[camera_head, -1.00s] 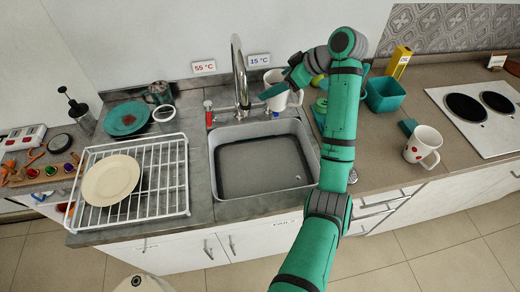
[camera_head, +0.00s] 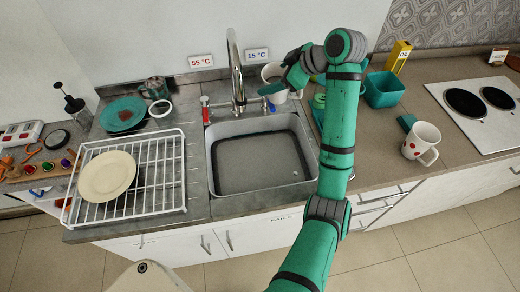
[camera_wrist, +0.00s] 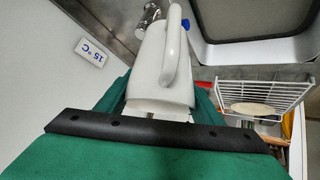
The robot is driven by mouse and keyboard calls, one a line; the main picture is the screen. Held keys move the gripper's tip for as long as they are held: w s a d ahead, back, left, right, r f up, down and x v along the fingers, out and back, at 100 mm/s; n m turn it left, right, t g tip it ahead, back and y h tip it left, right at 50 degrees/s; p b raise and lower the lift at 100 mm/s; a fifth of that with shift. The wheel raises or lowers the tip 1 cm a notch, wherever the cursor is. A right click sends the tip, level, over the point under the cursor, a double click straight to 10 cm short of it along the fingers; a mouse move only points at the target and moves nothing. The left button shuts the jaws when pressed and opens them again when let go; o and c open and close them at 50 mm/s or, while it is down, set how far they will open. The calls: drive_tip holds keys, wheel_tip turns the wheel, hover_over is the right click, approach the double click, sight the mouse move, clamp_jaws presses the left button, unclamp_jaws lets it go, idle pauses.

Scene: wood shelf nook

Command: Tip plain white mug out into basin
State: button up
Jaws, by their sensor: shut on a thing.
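The plain white mug (camera_head: 273,74) is behind the right rear corner of the sink, beside the tap. My gripper (camera_head: 287,86) is shut on it; my arm and gripper hide part of it. In the wrist view the white mug (camera_wrist: 150,75) sits between my green fingers (camera_wrist: 160,112), with its handle toward the camera. Its mouth and contents are hidden. The basin (camera_head: 262,165) is the grey sink in the middle of the counter, with a dark-edged rectangular floor. The mug is outside the basin, near its rear rim.
The tall tap (camera_head: 236,70) rises close left of the mug. A white wire rack (camera_head: 160,172) with a cream plate (camera_head: 107,176) stands left of the basin. A red-spotted mug (camera_head: 420,143) and a teal tub (camera_head: 384,90) are at right.

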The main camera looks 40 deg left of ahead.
sight(267, 84)
drive_tip(key=shift+s+d+f+t, duration=0.1)
drive_tip(key=shift+d+f+t, duration=0.1)
drive_tip(key=shift+d+t, duration=0.25)
drive_tip(key=shift+s+d+f+n, duration=0.1)
drive_tip(key=shift+s+d+n, duration=0.05)
drive_tip(key=shift+s+n, duration=0.15)
drive_tip(key=shift+s+d+t+y, duration=0.1)
drive_tip(key=shift+s+t+y, duration=0.2)
drive_tip(key=shift+t, duration=0.05)
drive_tip(key=shift+s+a+r+n+t, duration=0.35)
drive_tip(key=shift+s+a+n+t, duration=0.15)
drive_tip(key=shift+s+a, duration=0.35)
drive_tip(key=shift+s, duration=0.05)
drive_tip(key=shift+w+d+f+t, duration=0.1)
drive_tip(key=shift+w+d+t, duration=0.1)
drive_tip(key=shift+d, duration=0.25)
drive_tip(key=shift+w+d+f+t, duration=0.1)
drive_tip(key=shift+w+d, duration=0.1)
drive_tip(key=shift+d, duration=0.25)
drive_tip(key=shift+s+d+r+y, duration=0.1)
drive_tip(key=shift+d+y, duration=0.2)
drive_tip(key=shift+d, duration=0.1)
drive_tip(key=shift+s+d, duration=0.2)
drive_tip(key=a, duration=0.1)
drive_tip(key=s+a, duration=0.1)
drive_tip(key=a+n, duration=0.1)
drive_tip(key=shift+s+a, duration=0.25)
drive_tip(key=shift+s, duration=0.15)
